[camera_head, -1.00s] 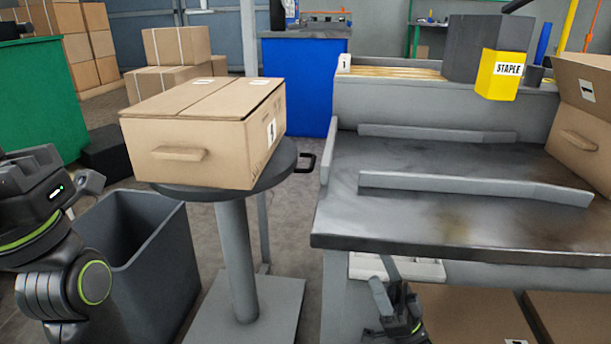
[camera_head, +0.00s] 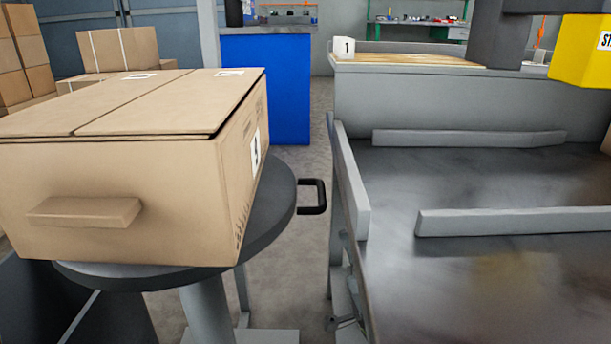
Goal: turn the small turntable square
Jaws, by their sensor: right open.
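The small round grey turntable (camera_head: 272,222) stands on a post at the left. A closed cardboard box (camera_head: 110,215) with a tab on its front sits on it and hides much of the disc. The box sits skewed in the picture, its labelled side turned to the right. A black loop handle (camera_head: 312,196) sticks out from the disc's right side towards the bench. My left gripper is out of view.
The grey workbench (camera_head: 400,185) with raised guide rails (camera_head: 515,221) fills the right. A narrow floor gap separates it from the turntable. A blue cabinet (camera_head: 265,85) and stacked cartons (camera_head: 120,48) stand behind.

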